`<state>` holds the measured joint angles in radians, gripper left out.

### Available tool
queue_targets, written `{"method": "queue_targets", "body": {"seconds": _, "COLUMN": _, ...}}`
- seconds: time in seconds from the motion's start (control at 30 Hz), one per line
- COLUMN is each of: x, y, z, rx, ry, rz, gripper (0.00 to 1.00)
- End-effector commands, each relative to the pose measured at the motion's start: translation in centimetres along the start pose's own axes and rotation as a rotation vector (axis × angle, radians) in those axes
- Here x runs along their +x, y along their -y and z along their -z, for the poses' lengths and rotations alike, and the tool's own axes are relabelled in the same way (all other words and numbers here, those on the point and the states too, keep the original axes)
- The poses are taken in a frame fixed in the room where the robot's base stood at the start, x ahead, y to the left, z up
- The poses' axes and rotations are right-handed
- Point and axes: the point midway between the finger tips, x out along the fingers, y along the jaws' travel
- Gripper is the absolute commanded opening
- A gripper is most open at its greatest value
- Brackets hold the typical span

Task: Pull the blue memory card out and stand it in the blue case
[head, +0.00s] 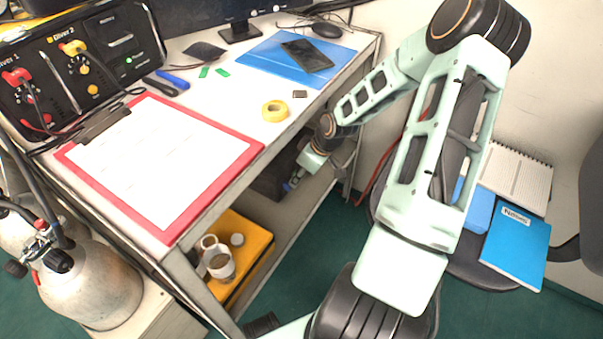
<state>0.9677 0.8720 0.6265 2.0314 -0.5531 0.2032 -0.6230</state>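My gripper (292,184) is small in the head view, low beside the right end of the desk. It points down and left toward a dark box (270,184) under the desktop. A small blue patch shows at its fingertips; I cannot tell whether it is the memory card or part of the gripper. Whether the fingers are open or shut is too small to see. I cannot clearly make out the blue memory card. A blue box-like object (480,210) lies on the chair; I cannot tell if it is the blue case.
The desk (232,100) holds a red clipboard (258,148), yellow tape roll (275,110), blue folder (262,60) with a dark device (307,55), and small green pieces (222,72). A blue notebook (516,248) lies on the chair. A yellow case (258,240) and mugs sit below.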

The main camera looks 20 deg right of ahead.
Motion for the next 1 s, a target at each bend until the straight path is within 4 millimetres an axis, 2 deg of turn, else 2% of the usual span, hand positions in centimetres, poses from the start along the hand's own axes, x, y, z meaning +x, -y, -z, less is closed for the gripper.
{"method": "queue_targets", "body": {"seconds": 0.03, "x": 1.6, "y": 0.1, "z": -0.1, "rx": -0.003, "ry": 0.001, "rz": 0.003, "gripper": 0.28}}
{"method": "queue_targets", "body": {"seconds": 0.2, "x": 4.5, "y": 0.1, "z": -0.1, "rx": -0.002, "ry": 0.001, "rz": 0.002, "gripper": 0.28}}
{"method": "queue_targets", "body": {"seconds": 0.4, "x": 6.8, "y": 0.0, "z": -0.1, "rx": 0.0, "ry": 0.001, "rz": 0.0, "gripper": 0.28}}
{"method": "queue_targets", "body": {"seconds": 0.83, "x": 7.4, "y": 0.0, "z": 0.0, "rx": 0.001, "ry": 0.001, "rz": -0.001, "gripper": 0.26}}
{"method": "queue_targets", "body": {"seconds": 1.0, "x": 7.4, "y": 0.0, "z": 0.0, "rx": 0.001, "ry": 0.001, "rz": -0.001, "gripper": 0.08}}
